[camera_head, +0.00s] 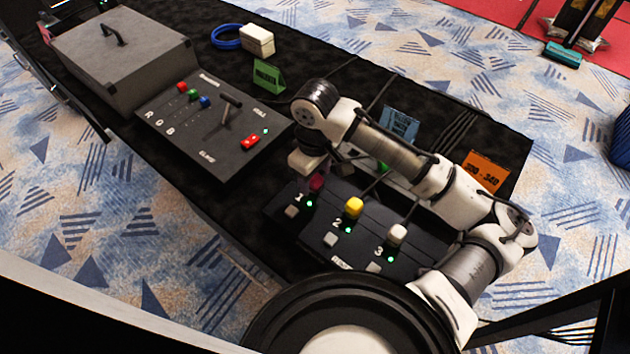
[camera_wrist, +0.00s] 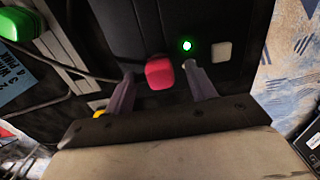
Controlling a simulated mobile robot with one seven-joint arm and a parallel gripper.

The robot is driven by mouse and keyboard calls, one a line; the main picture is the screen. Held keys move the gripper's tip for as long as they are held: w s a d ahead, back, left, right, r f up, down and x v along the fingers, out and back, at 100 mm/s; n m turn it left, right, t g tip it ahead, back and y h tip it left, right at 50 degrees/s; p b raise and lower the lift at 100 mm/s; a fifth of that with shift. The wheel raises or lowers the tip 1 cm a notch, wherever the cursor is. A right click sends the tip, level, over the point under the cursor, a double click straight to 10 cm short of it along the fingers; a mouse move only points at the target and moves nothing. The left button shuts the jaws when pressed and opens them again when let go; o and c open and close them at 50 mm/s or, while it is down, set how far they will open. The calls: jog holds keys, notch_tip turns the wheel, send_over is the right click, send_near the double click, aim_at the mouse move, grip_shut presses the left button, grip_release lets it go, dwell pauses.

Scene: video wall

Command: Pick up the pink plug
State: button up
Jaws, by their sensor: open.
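The pink plug (camera_wrist: 160,72) shows between the two fingers of my open gripper (camera_wrist: 162,88) in the wrist view. A finger stands on each side of it, with a gap on both sides. In the head view the pink plug (camera_head: 316,182) is at the left position, marked 1, of the black panel (camera_head: 300,235), partly behind my gripper (camera_head: 307,172). The yellow plug (camera_head: 353,207) is at position 2 and the white plug (camera_head: 397,234) at position 3. Whether the fingers touch the pink plug cannot be told from the head view.
A grey control board (camera_head: 210,150) with coloured buttons and a lever lies to the left. A grey case (camera_head: 125,65) is behind it. Green (camera_head: 268,75), blue (camera_head: 399,123) and orange (camera_head: 485,172) cards stand along the back. Cables run behind the panel.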

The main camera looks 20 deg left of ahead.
jog(key=c, duration=1)
jog(key=shift+c, duration=0.2)
jog(key=shift+r, duration=0.1)
